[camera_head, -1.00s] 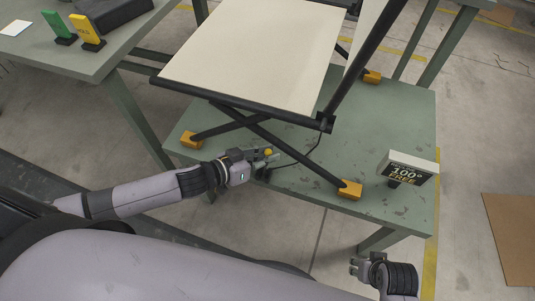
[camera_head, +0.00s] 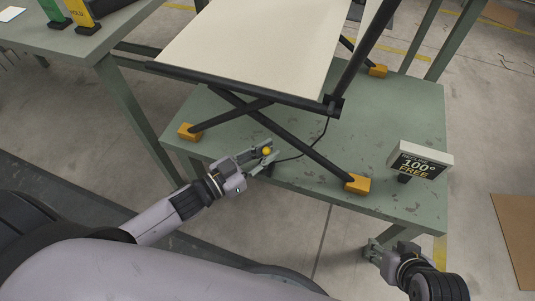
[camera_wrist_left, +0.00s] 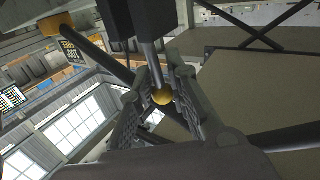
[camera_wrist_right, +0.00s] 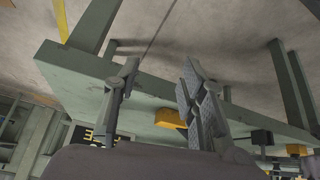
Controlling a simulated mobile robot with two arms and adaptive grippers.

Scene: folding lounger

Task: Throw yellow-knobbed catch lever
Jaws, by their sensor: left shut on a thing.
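The catch lever's round yellow knob (camera_head: 266,151) is at the front edge of the green table, below the lounger. My left gripper (camera_head: 260,156) is shut on it. In the left wrist view the yellow knob (camera_wrist_left: 162,97) sits between the two finger pads at the end of a grey lever rod (camera_wrist_left: 150,58). The lever's base is mostly hidden by the gripper in the head view. My right gripper (camera_head: 377,249) is off the table's front right corner. In the right wrist view its fingers (camera_wrist_right: 157,78) are spread and empty.
The lounger (camera_head: 262,45) has a cream panel and crossed black legs on orange feet (camera_head: 357,184). A dark cable runs beside the lever. A display sign (camera_head: 420,160) reading 100° FREE stands at the right of the green table (camera_head: 400,115). Another table (camera_head: 75,45) is at left.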

